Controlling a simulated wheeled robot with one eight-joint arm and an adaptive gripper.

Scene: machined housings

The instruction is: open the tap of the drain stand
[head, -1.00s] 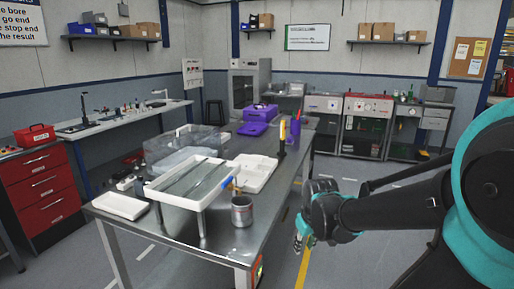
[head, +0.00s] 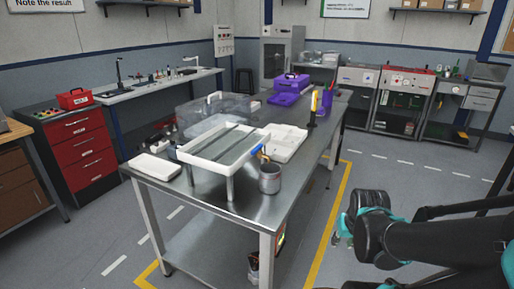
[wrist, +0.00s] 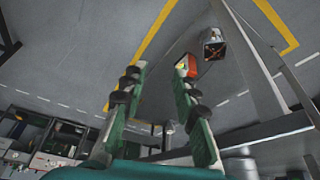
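The drain stand (head: 222,146) is a white shallow tray on metal legs, standing on the steel table. Its tap (head: 259,150), with a blue handle and a brass-coloured part, sits at the tray's right corner. A grey metal cup (head: 269,179) stands on the table below the tap. My gripper (wrist: 162,68) is open and empty in the wrist view, its two green fingers apart. In the head view it is low at the right, off the table's side and well away from the tap, mostly hidden behind my wrist. The tap is not recognisable in the wrist view.
The steel table (head: 245,211) carries a white flat tray (head: 155,167), a white compartment tray (head: 285,142), a clear bin (head: 197,116) and purple cases (head: 288,88). Floor right of the table is clear.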

